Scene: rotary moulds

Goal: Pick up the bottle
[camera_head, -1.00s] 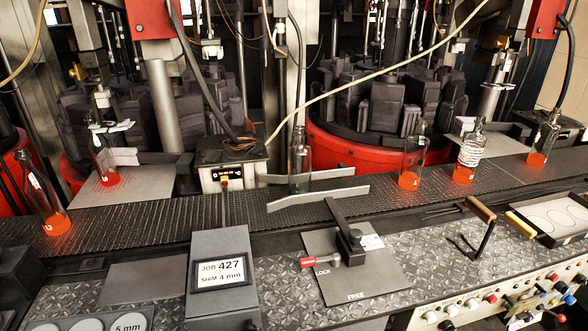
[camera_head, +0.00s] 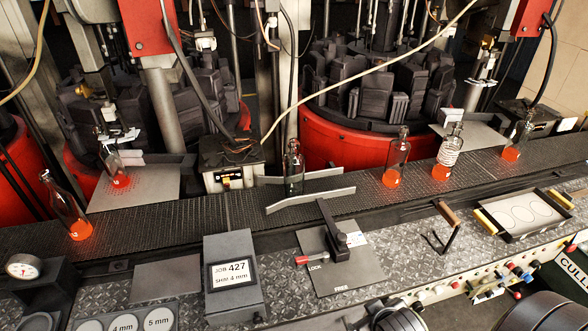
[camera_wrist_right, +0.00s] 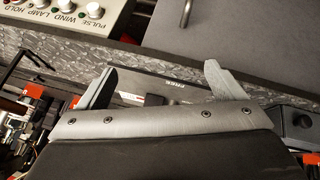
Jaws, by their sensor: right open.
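Several glass bottles with glowing orange bottoms stand along the dark conveyor (camera_head: 215,213) in the head view. One tilted bottle (camera_head: 67,209) is at the far left, and another (camera_head: 114,164) is on a plate behind the belt. A clear, dark bottle (camera_head: 294,170) without a glow stands between two metal guide rails. To the right are a glowing bottle (camera_head: 395,160), a bottle with a printed band (camera_head: 449,153) and one more glowing bottle (camera_head: 517,139). My right gripper (camera_wrist_right: 160,86) is open and empty in its wrist view, apart from any bottle. My left gripper is not in view.
Red rotary machines (camera_head: 345,142) with dark moulds stand behind the conveyor. In front are a job display box (camera_head: 232,280), a lock lever plate (camera_head: 335,265), a handled hook (camera_head: 446,228), a tray with ovals (camera_head: 527,214) and a control panel with knobs. A gauge (camera_head: 25,267) is at the left.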

